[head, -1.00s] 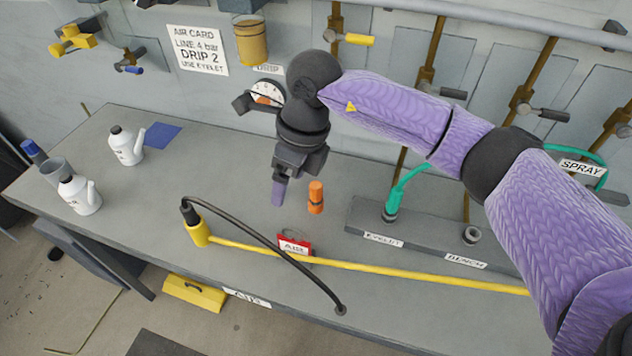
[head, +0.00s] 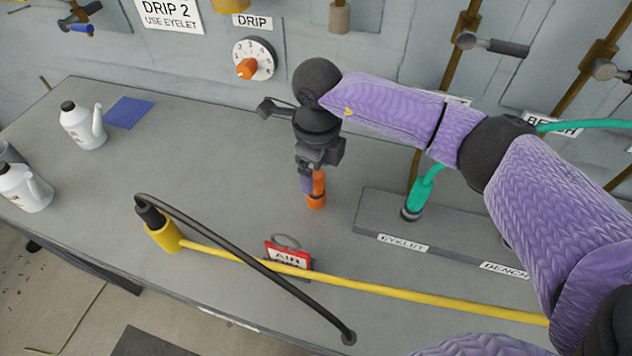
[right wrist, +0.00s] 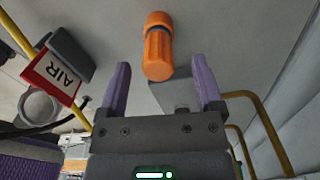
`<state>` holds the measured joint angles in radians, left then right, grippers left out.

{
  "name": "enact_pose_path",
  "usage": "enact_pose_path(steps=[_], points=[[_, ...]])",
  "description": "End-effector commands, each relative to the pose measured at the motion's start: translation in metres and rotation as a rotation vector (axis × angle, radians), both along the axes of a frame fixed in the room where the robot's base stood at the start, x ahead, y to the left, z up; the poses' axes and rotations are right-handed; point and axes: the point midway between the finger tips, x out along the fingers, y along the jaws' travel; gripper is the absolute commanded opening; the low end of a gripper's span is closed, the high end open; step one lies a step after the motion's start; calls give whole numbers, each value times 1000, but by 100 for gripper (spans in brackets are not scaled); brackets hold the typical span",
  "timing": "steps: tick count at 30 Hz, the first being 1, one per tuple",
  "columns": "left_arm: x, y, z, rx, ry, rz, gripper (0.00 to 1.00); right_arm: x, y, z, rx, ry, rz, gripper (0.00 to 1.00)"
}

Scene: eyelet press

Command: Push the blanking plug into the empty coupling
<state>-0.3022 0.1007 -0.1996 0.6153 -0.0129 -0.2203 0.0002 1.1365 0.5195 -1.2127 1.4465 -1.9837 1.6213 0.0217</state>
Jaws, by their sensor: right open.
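The orange blanking plug (head: 316,199) stands upright on the grey bench, left of the coupling block. My right gripper (head: 312,184) points down at it, with purple fingers partly in front of the plug. In the right wrist view the plug (right wrist: 157,50) lies between and just beyond the two open fingertips (right wrist: 161,74), not clamped. The coupling block (head: 385,222) carries a coupling with a green hose (head: 422,190) at the EYELET label. The coupling by the BENCH label is mostly hidden behind my right arm. My left gripper is out of view.
A yellow pipe (head: 380,286) and a black hose (head: 262,270) run across the front of the bench. White bottles (head: 82,125) and a blue sheet (head: 129,112) are at the left.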

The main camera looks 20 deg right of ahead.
Motion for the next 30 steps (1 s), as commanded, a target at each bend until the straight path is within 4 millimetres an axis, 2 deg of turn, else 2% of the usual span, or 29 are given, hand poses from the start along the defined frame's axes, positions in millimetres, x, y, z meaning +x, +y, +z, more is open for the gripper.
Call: enact_pose_path(steps=[4,11,22,23,30], points=[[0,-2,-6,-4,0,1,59,-2,1,-31,1,5,-2,85],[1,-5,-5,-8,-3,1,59,-1,1,-34,1,1,0,83],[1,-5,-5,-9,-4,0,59,-1,1,-34,1,1,0,4],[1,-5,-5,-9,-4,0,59,-1,1,-34,1,1,0,0],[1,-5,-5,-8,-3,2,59,-1,1,-34,1,1,0,0]])
